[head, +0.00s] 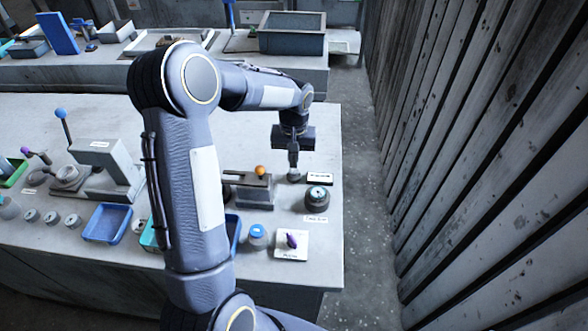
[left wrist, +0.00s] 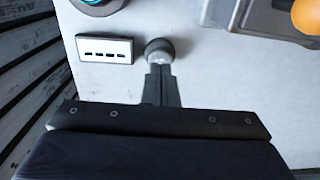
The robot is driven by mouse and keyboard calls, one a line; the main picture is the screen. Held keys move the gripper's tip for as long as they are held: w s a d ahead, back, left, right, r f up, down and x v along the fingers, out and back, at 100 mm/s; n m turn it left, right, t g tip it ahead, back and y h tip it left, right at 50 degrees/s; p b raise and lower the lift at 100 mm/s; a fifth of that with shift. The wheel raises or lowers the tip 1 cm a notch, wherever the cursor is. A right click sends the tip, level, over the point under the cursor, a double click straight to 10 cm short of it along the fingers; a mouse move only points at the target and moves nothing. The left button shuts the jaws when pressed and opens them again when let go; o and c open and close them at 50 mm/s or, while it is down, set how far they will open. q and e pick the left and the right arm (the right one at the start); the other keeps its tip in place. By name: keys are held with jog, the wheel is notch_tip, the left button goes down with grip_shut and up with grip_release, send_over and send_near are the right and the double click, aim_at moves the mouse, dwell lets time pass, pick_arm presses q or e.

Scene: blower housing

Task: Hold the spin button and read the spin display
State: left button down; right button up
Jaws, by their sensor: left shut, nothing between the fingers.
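The spin button is a grey round knob (head: 294,178) near the right end of the bench; it also shows in the left wrist view (left wrist: 160,48). The spin display is a small white panel with a dark frame (left wrist: 105,50), beside the button; in the head view it is the small dark-edged plate (head: 320,179). It shows a row of dark dashes and no digits that I can read. My left gripper (head: 293,169) points down, shut and empty, with its fingertips (left wrist: 160,68) at the button. They seem to touch it; I cannot tell how far it is pressed. My right gripper is out of view.
A dark round gauge (head: 317,198) stands in front of the display. A grey block with an orange ball (head: 260,171) stands left of the button. A white plate with a purple knob (head: 291,243) and a blue-lidded jar (head: 258,236) are nearer. A slatted wall (head: 480,150) rises at right.

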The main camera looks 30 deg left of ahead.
pick_arm(q)
jog(key=shift+f, duration=0.1)
dwell(0.6)
jog(key=shift+f+b, duration=0.85)
jog(key=shift+f, duration=0.15)
jog(key=shift+r, duration=0.1)
dwell(1.2)
jog(key=shift+r+p, duration=2.55)
jog(key=shift+r, duration=0.9)
